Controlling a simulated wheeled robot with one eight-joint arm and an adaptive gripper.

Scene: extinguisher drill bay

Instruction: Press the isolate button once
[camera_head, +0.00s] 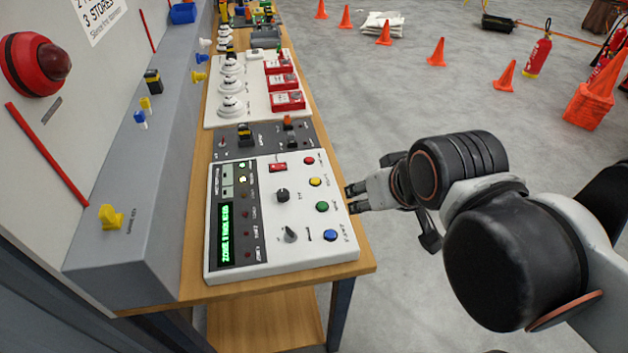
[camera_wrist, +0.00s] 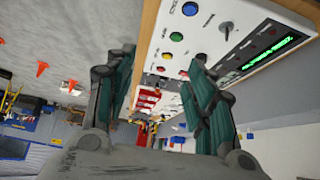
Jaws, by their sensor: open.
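A white control panel (camera_head: 262,215) lies on the wooden bench. Along its right side it has red (camera_head: 309,160), yellow (camera_head: 315,182), green (camera_head: 322,207) and blue (camera_head: 330,235) round buttons. Their labels are too small to read, so I cannot tell which is the isolate button. My gripper (camera_head: 352,198) is just off the panel's right edge, level with the green and yellow buttons, and touches none. In the wrist view, the two fingers of my gripper (camera_wrist: 160,72) are spread and empty, and the buttons show beyond them, with the blue one (camera_wrist: 190,8) at the top.
The panel also bears a black knob (camera_head: 282,195), a grey key-like switch (camera_head: 291,234), a red switch (camera_head: 278,167) and a green-lit display (camera_head: 226,234). Red call points (camera_head: 282,83) and white detectors (camera_head: 231,106) stand behind. Cones (camera_head: 506,75) stand on the floor.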

